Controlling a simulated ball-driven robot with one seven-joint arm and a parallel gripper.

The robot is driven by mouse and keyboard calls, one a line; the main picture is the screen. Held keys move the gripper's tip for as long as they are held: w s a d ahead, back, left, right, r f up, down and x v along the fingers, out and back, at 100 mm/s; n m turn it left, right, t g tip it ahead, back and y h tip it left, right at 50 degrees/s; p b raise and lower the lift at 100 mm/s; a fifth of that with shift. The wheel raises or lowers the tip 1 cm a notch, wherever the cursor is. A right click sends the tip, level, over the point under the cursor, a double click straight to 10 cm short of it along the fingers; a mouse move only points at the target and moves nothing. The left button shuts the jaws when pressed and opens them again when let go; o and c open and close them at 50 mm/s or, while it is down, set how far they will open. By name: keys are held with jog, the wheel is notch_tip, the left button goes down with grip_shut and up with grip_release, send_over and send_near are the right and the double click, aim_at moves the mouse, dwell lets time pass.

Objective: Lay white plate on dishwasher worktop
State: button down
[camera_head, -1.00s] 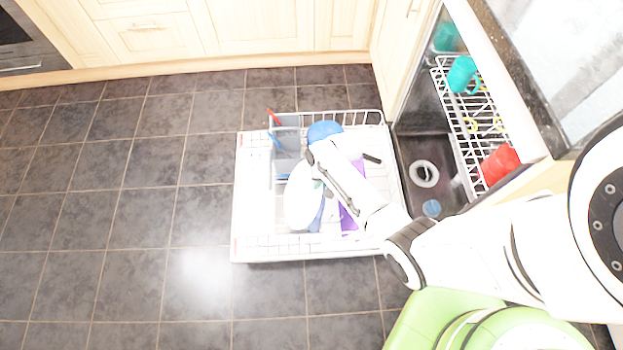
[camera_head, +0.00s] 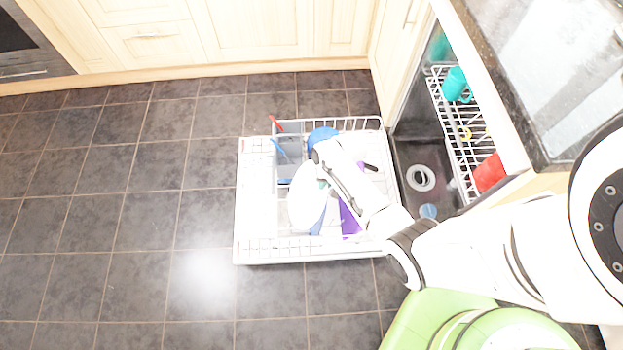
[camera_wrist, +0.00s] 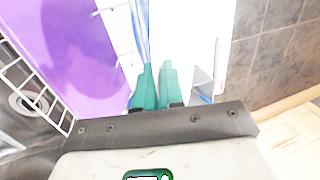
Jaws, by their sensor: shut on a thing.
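The white plate (camera_head: 304,198) stands tilted in the pulled-out lower dishwasher rack (camera_head: 262,246) in the head view. My gripper (camera_wrist: 156,82) shows as two green fingers in the wrist view, close together on a white edge that I take to be the plate. In the head view my arm covers the fingertips, beside the plate's upper right. The dishwasher worktop (camera_head: 497,70) is the speckled stone counter at the upper right, well away from the plate.
A purple item (camera_head: 350,218) and a blue bowl (camera_head: 322,135) are in the rack close to the plate. The upper rack (camera_head: 463,130) holds a teal cup (camera_head: 456,84) and a red cup (camera_head: 489,172). Tiled floor (camera_head: 120,220) is clear at the left.

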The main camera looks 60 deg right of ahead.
jog(key=w+a+p+v, duration=0.1)
jog(key=p+v, duration=1.3)
jog(key=shift+w+r, duration=0.35)
jog(key=shift+a, duration=0.1)
dwell(0.3)
